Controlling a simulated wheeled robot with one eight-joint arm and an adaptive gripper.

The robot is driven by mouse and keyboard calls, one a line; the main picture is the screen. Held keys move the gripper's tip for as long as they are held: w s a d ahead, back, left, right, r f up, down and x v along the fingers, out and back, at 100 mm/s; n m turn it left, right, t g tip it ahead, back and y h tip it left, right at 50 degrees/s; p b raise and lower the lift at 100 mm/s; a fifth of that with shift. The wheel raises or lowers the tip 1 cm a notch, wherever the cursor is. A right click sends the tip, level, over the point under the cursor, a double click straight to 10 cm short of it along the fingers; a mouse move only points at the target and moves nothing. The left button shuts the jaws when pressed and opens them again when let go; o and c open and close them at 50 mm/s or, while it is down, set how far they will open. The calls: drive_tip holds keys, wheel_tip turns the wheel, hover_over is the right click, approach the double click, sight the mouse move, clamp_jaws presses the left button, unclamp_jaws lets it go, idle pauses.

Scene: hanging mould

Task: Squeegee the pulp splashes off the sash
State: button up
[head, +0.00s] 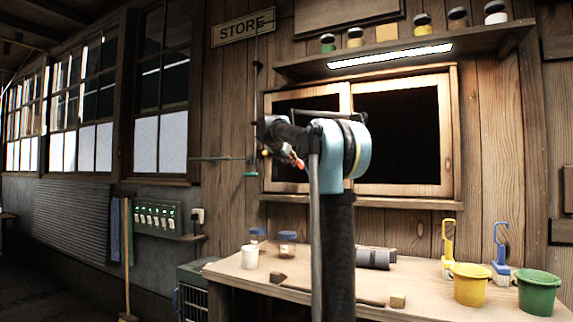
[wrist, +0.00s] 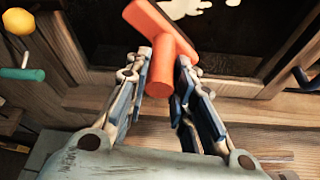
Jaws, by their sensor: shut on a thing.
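An orange squeegee (wrist: 160,38) is held in my gripper (wrist: 165,70). Its short round handle sits between the two fingers and its wider head points up and away, in front of the dark pane. In the head view the squeegee (head: 299,163) is a small orange spot at my gripper (head: 293,156), partly hidden by my arm. A cream pulp splash (wrist: 190,7) shows on the dark pane at the top of the wrist view. The wooden sash (head: 447,130) holds two dark panes; my arm hides its middle. No splash is discernible in the head view.
A bench (head: 228,268) below carries a white cup (head: 250,257), jars, a dark grey roll (head: 376,258), a yellow bucket (head: 470,284) and a green bucket (head: 538,292). A lit shelf (head: 500,40) is above. A teal pull handle (wrist: 22,74) hangs left of the gripper.

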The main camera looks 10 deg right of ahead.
drive_tip(key=s+d, duration=0.5)
drive_tip(key=d, duration=0.2)
drive_tip(key=shift+s+d, duration=0.2)
drive_tip(key=shift+d, duration=0.05)
drive_tip(key=shift+d+r, duration=0.15)
drive_tip(key=shift+r, duration=0.5)
drive_tip(key=w+a, duration=0.7)
drive_tip(key=a, duration=0.2)
drive_tip(key=shift+a, duration=0.2)
drive_tip(key=shift+r, duration=0.65)
drive_tip(key=shift+s+d, duration=0.7)
drive_tip(key=shift+d, duration=0.3)
drive_tip(key=shift+s+d, duration=0.65)
drive_tip(key=shift+d, duration=0.35)
drive_tip(key=s+d, duration=0.4)
drive_tip(key=d, duration=0.1)
drive_tip(key=shift+d, duration=0.25)
drive_tip(key=shift+s, duration=0.1)
idle(0.6)
drive_tip(key=shift+s+a, duration=0.1)
drive_tip(key=shift+a, duration=0.05)
drive_tip(key=shift+s+a, duration=0.85)
drive_tip(key=shift+s, duration=0.3)
drive_tip(key=shift+s+a, duration=0.8)
drive_tip(key=shift+s, duration=0.35)
